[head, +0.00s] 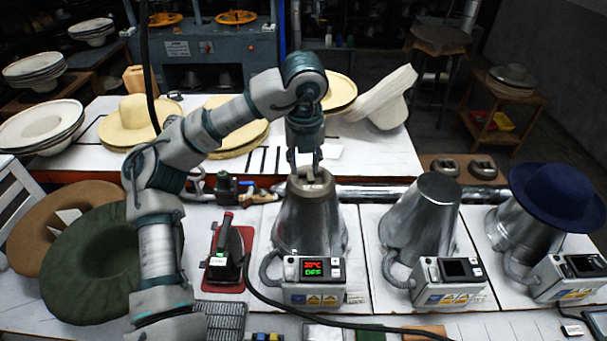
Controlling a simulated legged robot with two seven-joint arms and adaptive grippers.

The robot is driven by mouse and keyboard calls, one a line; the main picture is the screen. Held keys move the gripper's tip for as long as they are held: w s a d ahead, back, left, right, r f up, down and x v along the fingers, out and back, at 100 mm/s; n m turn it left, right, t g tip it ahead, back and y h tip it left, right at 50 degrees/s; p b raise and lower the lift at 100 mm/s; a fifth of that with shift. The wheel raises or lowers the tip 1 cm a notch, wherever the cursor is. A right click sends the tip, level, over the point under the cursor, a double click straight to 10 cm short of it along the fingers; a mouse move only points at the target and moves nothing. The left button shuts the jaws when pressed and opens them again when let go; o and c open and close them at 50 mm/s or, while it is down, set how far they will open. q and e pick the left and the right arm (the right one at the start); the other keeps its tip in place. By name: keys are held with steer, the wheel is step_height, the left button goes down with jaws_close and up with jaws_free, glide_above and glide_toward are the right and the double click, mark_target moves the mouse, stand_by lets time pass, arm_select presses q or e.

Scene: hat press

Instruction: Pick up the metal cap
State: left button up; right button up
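A grey metal cone (308,225) stands on the bench at centre, with a display box at its foot. A darker metal cap (309,188) seems to sit on its top, with a small pale piece (308,173) standing up from it. My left gripper (307,166) points down right over the cone's top. Its fingers look apart, one on each side of the pale piece. I cannot see clearly whether they touch it. My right gripper is not in view.
Two more metal cones stand to the right: a bare one (421,215) and one under a blue hat (557,197). Green (90,262) and brown hats lie at left, beside an iron (229,255) on a red plate. A black cable crosses the front. Straw hats lie behind.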

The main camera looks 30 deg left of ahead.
arm_select(q)
steer(key=w+a+r+p, duration=0.1)
steer(key=w+r+p, duration=0.15)
steer(key=w, duration=0.35)
steer(key=p, duration=0.1)
glide_above(311, 177)
steer(key=f, duration=1.3)
steer(key=shift+s+f, duration=0.25)
steer(key=shift+f, duration=0.05)
steer(key=shift+d+f, duration=0.25)
steer(key=shift+f, duration=0.2)
step_height(311, 177, down, 5)
steer(key=shift+w+a+r+p, duration=0.1)
steer(key=shift+w+r+p, duration=0.1)
steer(key=shift+p, duration=0.45)
steer(key=shift+a+f, duration=0.15)
steer(key=shift+f, duration=0.15)
steer(key=shift+a, duration=0.15)
steer(key=c, duration=0.5)
jaws_close()
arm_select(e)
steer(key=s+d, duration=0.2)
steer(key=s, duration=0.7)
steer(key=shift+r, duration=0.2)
arm_select(q)
steer(key=shift+r, duration=0.1)
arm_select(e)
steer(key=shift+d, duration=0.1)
